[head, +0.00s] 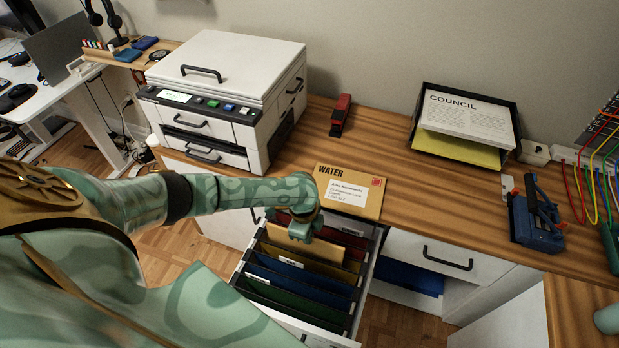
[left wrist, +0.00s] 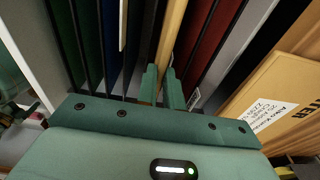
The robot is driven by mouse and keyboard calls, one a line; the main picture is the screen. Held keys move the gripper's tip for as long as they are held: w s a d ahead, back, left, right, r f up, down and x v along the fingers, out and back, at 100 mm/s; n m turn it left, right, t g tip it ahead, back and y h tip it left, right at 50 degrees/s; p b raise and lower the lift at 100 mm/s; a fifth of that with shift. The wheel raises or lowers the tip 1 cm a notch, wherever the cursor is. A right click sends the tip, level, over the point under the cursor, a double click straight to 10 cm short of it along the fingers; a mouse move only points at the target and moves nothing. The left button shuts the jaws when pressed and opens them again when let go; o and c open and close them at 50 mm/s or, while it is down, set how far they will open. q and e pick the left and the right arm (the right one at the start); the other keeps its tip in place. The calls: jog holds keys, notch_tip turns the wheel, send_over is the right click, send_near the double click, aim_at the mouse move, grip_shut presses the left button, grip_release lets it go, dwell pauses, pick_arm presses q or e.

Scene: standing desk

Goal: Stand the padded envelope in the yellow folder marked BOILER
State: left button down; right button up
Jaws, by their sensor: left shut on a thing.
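My left gripper (head: 300,232) reaches down into the open file drawer and is shut on a flat tan thing, which looks like the padded envelope (head: 300,247). It stands upright among the hanging folders. In the left wrist view the fingers (left wrist: 166,90) pinch its top edge (left wrist: 174,30), between dark folders on the left and red ones on the right. I cannot read a BOILER tab, and the envelope's lower part is hidden.
Blue (head: 290,278) and green folders (head: 280,305) hang nearer in the drawer. A tan envelope marked WATER (head: 352,207) lies on the desk just behind it. A printer (head: 222,100), red stapler (head: 341,112) and COUNCIL tray (head: 411,120) stand further back.

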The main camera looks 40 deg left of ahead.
dwell(0.3)
pick_arm(q)
jog(key=c, duration=1.5)
grip_release()
jog(key=shift+o, duration=0.2)
notch_tip(320, 180, up, 16)
jog(key=a+p, duration=0.1)
jog(key=p, duration=0.5)
jog(key=shift+s+a, duration=0.2)
jog(key=shift+s, duration=0.1)
